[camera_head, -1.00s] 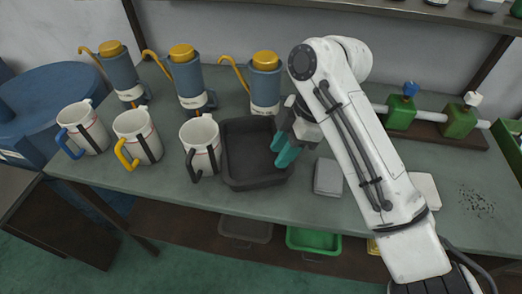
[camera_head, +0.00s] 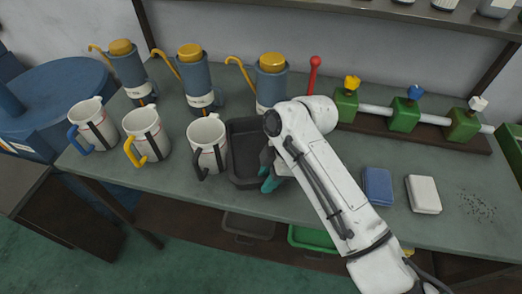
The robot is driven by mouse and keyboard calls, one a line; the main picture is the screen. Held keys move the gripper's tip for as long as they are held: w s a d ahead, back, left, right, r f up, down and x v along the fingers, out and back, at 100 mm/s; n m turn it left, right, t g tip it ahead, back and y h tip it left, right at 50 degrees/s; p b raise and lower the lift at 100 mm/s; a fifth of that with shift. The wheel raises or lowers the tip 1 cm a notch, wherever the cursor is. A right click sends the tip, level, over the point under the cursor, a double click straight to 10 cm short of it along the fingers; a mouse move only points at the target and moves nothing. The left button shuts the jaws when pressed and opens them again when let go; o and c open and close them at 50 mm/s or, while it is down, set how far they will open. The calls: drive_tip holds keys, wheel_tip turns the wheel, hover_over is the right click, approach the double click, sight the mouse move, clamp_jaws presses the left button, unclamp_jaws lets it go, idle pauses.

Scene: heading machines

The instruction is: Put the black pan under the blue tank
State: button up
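The black pan (camera_head: 240,168), a dark rectangular tray, lies on the green-grey workbench right of the mug with the black handle. My arm covers its right part. My gripper (camera_head: 269,182), with teal fingers, is at the pan's front right side. The fingers overlap its edge in the picture; contact and finger gap are unclear. A large round blue tank (camera_head: 62,88) stands at the far left, beyond the bench end. Its underside is hidden. Several smaller blue canisters (camera_head: 199,85) with yellow lids stand along the back of the bench.
White mugs (camera_head: 207,143) stand in a row left of the pan. A blue block (camera_head: 377,187) and a white block (camera_head: 423,194) lie to the right. Green valves (camera_head: 404,115) are behind them. A dark bin (camera_head: 248,225) and green bin (camera_head: 313,238) sit below the bench.

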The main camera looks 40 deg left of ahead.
clamp_jaws()
drive_tip(key=shift+r, duration=0.1)
idle(0.7)
